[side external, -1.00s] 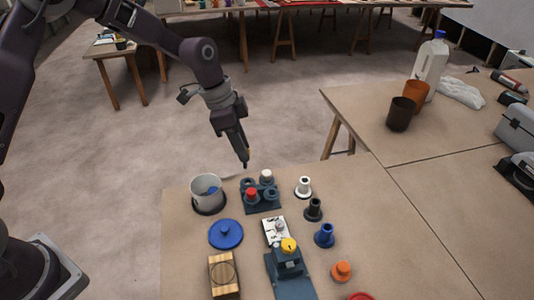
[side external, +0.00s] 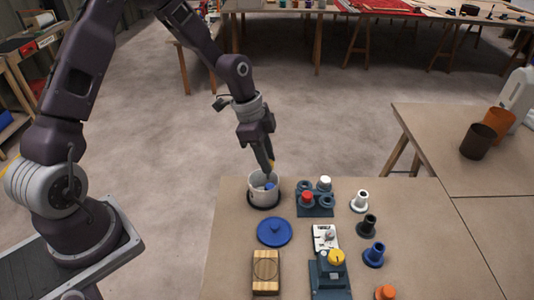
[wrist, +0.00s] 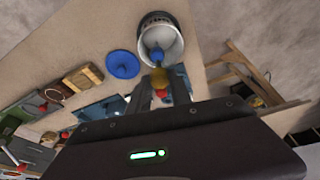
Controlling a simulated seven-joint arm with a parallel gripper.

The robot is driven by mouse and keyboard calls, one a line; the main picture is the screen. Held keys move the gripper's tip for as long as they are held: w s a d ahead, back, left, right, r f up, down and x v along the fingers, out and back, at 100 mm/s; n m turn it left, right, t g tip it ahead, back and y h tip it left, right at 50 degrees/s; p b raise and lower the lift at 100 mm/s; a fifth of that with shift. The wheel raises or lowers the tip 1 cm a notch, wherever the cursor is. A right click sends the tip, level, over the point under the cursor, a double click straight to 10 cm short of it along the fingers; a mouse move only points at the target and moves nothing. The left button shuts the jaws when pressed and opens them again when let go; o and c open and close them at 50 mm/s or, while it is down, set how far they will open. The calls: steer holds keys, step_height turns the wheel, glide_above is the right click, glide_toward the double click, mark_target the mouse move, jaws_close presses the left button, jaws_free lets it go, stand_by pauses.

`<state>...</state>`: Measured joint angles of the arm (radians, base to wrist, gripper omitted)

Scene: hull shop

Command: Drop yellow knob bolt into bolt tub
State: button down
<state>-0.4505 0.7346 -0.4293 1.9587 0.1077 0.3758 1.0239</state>
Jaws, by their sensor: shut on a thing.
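My gripper (side external: 268,168) points down at the white bolt tub (side external: 252,192), its tips at the tub's back rim. It is shut on the yellow knob bolt (wrist: 160,78), which shows between the fingertips in the wrist view, close to the tub's rim (wrist: 179,50). The bolt's lower part is hard to make out. The tub stands upright at the table's back left corner on a dark base, with a blue knob bolt (side external: 270,186) inside.
A dark rack (side external: 314,211) with red and white knobs stands right of the tub. A blue lid (side external: 274,232) lies in front. A yellow knob (side external: 336,257) tops a blue fixture (side external: 328,282). Several flanged pieces stand to the right, including a white one (side external: 360,201).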

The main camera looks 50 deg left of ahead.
steer(key=c, duration=1.1)
jaws_free()
steer(key=shift+r, duration=0.1)
steer(key=s+r+n+t+y, duration=0.1)
steer(key=s+r+n, duration=0.1)
steer(key=s+r, duration=0.5)
steer(key=s+r+n+y, duration=0.2)
steer(key=s+r, duration=0.2)
steer(key=r, duration=0.6)
steer(key=s+r+n+t, duration=0.3)
steer(key=s+n, duration=0.4)
steer(key=s, duration=0.8)
steer(key=shift+d+r+h, duration=0.3)
steer(key=shift+r, duration=0.4)
